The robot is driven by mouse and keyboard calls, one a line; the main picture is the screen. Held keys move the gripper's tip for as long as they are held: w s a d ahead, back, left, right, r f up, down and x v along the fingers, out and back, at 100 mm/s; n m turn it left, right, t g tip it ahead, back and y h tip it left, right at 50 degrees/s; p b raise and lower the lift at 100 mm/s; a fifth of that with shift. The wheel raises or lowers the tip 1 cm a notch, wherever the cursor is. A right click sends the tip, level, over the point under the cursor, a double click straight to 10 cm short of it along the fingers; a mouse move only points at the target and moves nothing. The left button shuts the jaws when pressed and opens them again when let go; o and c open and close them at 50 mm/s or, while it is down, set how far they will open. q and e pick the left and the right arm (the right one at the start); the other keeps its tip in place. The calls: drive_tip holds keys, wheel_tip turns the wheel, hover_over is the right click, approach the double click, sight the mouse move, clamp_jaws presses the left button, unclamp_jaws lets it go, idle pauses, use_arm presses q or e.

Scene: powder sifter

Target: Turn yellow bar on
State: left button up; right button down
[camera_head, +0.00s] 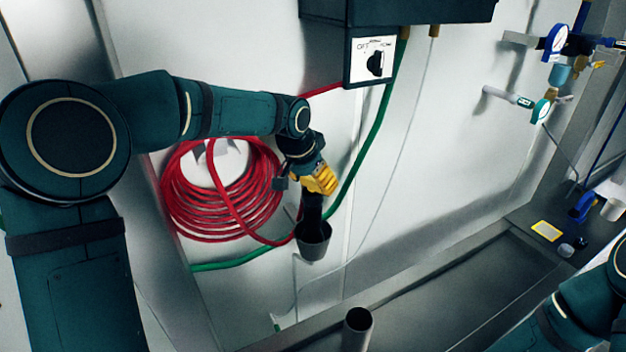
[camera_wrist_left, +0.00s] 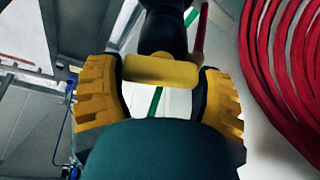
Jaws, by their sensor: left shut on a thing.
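My left gripper (camera_head: 318,180) has yellow fingers and is in front of the wall, beside the red hose coil. In the left wrist view, my left gripper (camera_wrist_left: 160,90) is shut on the yellow bar (camera_wrist_left: 160,72), a short bar lying across between its fingers. The bar joins a black fitting (camera_wrist_left: 164,30). In the head view the fingers hide the bar, and the black fitting (camera_head: 312,207) shows below them, above a dark grey cup-like end (camera_head: 313,241). Part of my right arm shows at the lower right, with its gripper out of view.
A red hose coil (camera_head: 185,205) hangs left of the gripper. A green hose (camera_head: 372,148) runs behind it. A switch box with a black knob (camera_head: 375,64) is above. A grey upright tube (camera_head: 358,325) stands below. Gauges (camera_head: 557,40) are at the far right.

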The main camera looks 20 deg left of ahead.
use_arm(q)
drive_tip(key=o, duration=1.1)
drive_tip(key=shift+o, duration=0.2)
drive_tip(key=v, duration=1.2)
